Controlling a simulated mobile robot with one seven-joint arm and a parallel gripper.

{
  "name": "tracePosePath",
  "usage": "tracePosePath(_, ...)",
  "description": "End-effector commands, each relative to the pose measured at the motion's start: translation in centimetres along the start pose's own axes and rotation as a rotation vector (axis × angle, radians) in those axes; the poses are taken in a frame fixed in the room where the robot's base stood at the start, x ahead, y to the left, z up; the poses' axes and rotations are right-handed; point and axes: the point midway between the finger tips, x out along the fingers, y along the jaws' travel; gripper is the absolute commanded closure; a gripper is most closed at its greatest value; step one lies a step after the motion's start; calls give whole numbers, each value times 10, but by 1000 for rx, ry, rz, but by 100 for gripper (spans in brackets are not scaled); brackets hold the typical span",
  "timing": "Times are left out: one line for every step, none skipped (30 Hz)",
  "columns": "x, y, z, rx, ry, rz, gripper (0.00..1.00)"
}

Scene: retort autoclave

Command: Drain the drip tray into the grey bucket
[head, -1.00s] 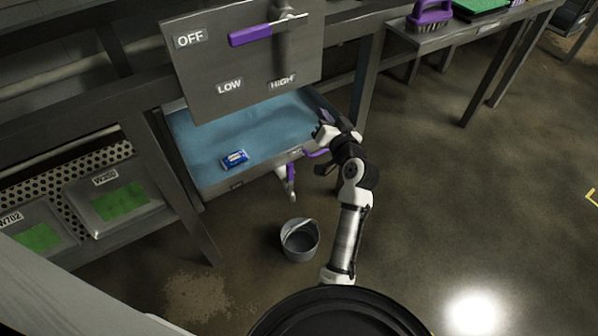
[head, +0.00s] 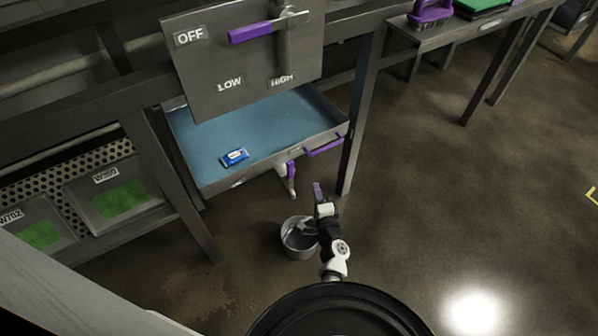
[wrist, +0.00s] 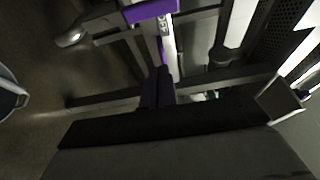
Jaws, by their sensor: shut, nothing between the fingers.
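The drip tray (head: 318,136) is pulled out beneath the grey panel, with bluish liquid and a blue packet (head: 235,157) in it. Its front carries a purple handle (head: 325,145). A drain valve with a purple lever (head: 291,170) hangs under the front edge, its spout pointing down. The grey bucket (head: 296,248) stands upright on the floor below, its right side partly hidden by my arm. My gripper (head: 318,189) is shut and empty, right of the valve and apart from it. Its purple fingers show in the wrist view (wrist: 158,88), below a purple bar (wrist: 150,10).
A panel (head: 245,60) marked OFF, LOW and HIGH with a purple-gripped lever (head: 250,33) overhangs the tray. A table leg (head: 357,125) stands right of the tray. Labelled boxes (head: 100,190) sit on the lower left shelf. The floor at right is clear.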

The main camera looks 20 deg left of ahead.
Motion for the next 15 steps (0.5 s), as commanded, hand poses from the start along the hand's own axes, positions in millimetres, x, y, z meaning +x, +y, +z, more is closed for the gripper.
tracePosePath(0, 0, 0, 1, 1, 0, 100)
tracePosePath(0, 0, 0, 1, 0, 0, 100)
tracePosePath(0, 0, 0, 1, 0, 0, 100)
tracePosePath(0, 0, 0, 1, 0, 0, 100)
tracePosePath(0, 0, 0, 0, 0, -1, 100)
tracePosePath(0, 0, 0, 0, 0, -1, 100)
tracePosePath(0, 0, 0, 0, -1, -1, 100)
tracePosePath(0, 0, 0, 0, -1, -1, 100)
tracePosePath(1, -1, 0, 0, -1, -1, 100)
tracePosePath(2, -1, 0, 0, -1, -2, 100)
tracePosePath(4, -1, 0, 0, -2, -2, 100)
tracePosePath(7, -1, 0, 0, -2, -2, 100)
tracePosePath(11, -2, 0, 0, -2, -3, 100)
tracePosePath(14, -2, 1, 0, -3, -3, 100)
tracePosePath(20, -2, 1, 1, -4, -4, 100)
